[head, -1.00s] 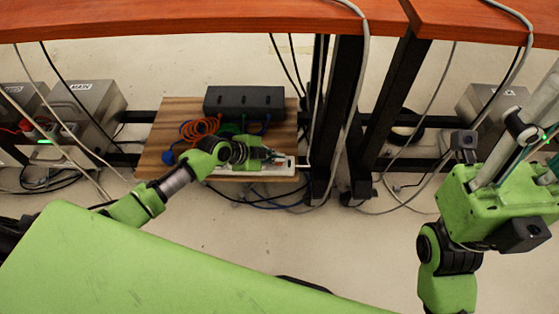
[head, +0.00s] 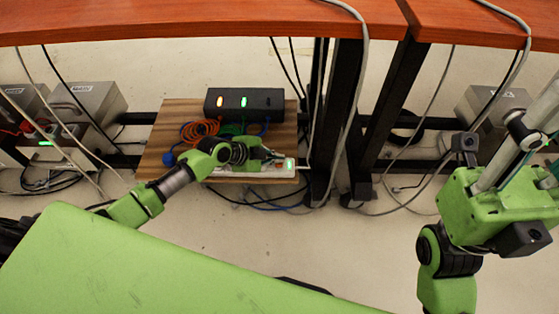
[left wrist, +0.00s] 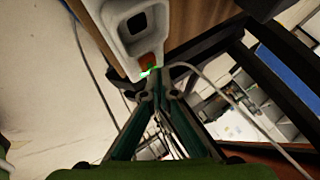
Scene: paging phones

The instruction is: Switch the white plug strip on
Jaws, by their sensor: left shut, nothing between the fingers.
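The white plug strip (head: 256,173) lies along the front of a wooden shelf under the desk, partly hidden behind my left arm. A small green light shows at its right end. In the left wrist view the strip (left wrist: 132,24) has a socket, a reddish switch (left wrist: 149,60) and a green glow beside the switch. My left gripper (head: 274,156) is shut and empty, its fingertips at the strip's switch end; they also show in the left wrist view (left wrist: 152,78). Whether they touch it is unclear. My right arm is at the right; its fingers are not clearly visible.
A dark box (head: 245,102) behind the strip shows one red-orange and one green light. Orange, green and blue cables lie on the wooden shelf (head: 160,135). Black desk legs (head: 336,120) stand just right. Grey boxes (head: 88,101) are at left, and cables hang around.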

